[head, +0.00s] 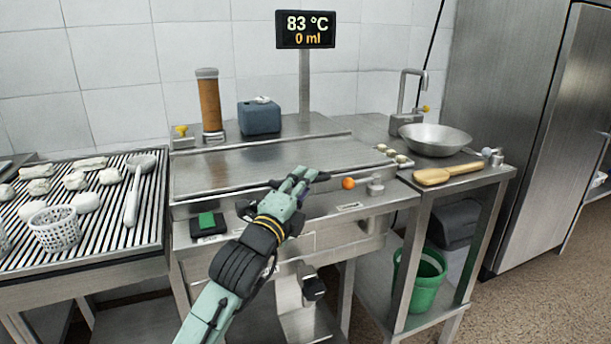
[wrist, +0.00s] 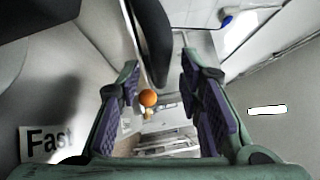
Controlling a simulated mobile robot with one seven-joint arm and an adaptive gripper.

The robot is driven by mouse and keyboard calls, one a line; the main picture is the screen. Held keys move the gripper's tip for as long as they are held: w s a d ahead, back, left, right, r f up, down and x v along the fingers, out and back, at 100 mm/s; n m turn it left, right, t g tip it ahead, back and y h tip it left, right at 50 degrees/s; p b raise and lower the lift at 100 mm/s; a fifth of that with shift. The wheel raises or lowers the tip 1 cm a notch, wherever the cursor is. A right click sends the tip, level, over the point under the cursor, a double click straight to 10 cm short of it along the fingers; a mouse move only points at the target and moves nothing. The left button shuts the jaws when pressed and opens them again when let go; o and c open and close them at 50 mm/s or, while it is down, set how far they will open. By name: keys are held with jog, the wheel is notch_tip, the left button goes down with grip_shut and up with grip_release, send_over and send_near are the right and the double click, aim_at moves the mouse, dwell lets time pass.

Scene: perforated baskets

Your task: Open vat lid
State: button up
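The vat's flat steel lid (head: 235,172) lies closed and level on the counter unit. My gripper (head: 305,176) is at the lid's front right edge, its fingers pointing toward the back right. In the wrist view my gripper (wrist: 160,72) has its purple-padded fingers spread apart. A black curved bar (wrist: 152,40), which looks like the lid's handle, runs in from the top between the fingertips. I cannot tell whether the fingers touch it. In the head view the handle is mostly hidden by my gripper.
An orange knob (head: 348,183) sits just right of my gripper. A metal bowl (head: 435,139) and a wooden paddle (head: 450,173) lie right. A slatted rack (head: 120,225) with a white perforated basket (head: 55,229) stands left. A display (head: 305,29) reads 83 °C, 0 ml.

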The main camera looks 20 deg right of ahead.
jog(key=shift+x, duration=1.05)
grip_shut()
